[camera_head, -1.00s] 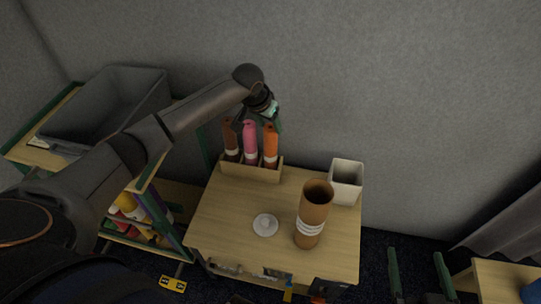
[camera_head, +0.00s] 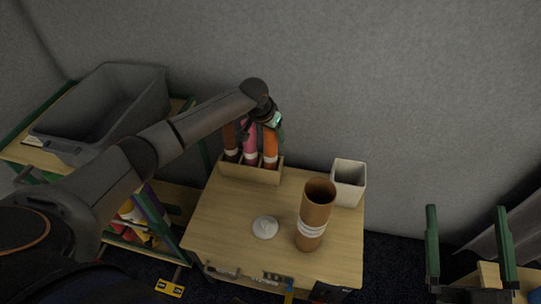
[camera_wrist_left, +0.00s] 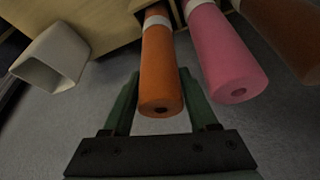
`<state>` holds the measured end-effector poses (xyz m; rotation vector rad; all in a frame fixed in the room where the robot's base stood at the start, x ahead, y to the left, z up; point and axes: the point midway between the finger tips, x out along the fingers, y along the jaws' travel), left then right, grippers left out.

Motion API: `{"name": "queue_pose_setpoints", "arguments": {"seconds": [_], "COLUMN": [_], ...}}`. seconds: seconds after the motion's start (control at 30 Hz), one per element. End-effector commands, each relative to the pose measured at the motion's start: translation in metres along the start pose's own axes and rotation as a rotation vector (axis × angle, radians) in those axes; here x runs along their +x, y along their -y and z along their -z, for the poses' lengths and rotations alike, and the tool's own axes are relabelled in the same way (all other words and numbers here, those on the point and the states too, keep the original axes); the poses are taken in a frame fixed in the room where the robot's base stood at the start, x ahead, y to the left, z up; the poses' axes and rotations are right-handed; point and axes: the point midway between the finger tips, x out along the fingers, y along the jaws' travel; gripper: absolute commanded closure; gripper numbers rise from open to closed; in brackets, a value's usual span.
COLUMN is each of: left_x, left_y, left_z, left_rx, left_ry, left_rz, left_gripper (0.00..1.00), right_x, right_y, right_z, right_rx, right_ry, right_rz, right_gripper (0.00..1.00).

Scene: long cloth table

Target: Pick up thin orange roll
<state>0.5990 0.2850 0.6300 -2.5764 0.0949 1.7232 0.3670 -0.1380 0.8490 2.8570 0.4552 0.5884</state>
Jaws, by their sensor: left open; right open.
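The thin orange roll (camera_head: 270,151) stands upright in the right slot of a small wooden rack (camera_head: 247,172) on the table. In the left wrist view the orange roll (camera_wrist_left: 160,65), with a white band, lies between the two green fingers of my left gripper (camera_wrist_left: 159,78). The fingers are open, with one on each side, and no grip on the roll shows. In the head view my left gripper (camera_head: 268,127) is at the roll's upper part and partly hides it. My right gripper (camera_head: 468,212) is open and empty at the lower right.
A pink roll (camera_head: 250,145) and a brown roll (camera_head: 231,153) stand close left of the orange one. A wide brown tube (camera_head: 314,215), a white bin (camera_head: 348,184) and a white disc (camera_head: 265,228) are on the table (camera_head: 220,221). A grey crate (camera_head: 105,105) is at left.

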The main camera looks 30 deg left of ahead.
Motion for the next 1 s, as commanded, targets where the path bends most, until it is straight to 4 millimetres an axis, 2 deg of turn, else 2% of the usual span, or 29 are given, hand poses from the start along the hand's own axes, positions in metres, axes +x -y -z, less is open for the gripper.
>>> {"name": "queue_pose_setpoints", "arguments": {"seconds": [0.1, 0.33, 0.87, 1.0], "left_x": [0.0031, 0.0029, 0.0029, 0.0029], "left_y": [0.0, 0.0001, 0.0003, 0.0003], "left_z": [0.0003, 0.0004, 0.0002, 0.0002], "left_rx": [0.0, 0.001, 0.0, 0.0], "left_ry": [-0.001, -0.001, -0.001, -0.001], "left_rz": [0.0, 0.0, 0.001, 0.001], "left_gripper": [0.41, 0.41, 0.99, 1.0], "right_x": [0.0004, 0.0006, 0.0005, 0.0005], "right_y": [-0.0004, -0.0006, -0.0003, -0.0003], "right_z": [0.0072, 0.0085, 0.0079, 0.0077], "right_rx": [-0.009, -0.01, -0.009, -0.009], "right_ry": [-0.031, -0.034, -0.032, -0.032], "right_rz": [0.001, 0.001, 0.001, 0.001], "right_gripper": [0.0, 0.0, 0.0, 0.0]}}
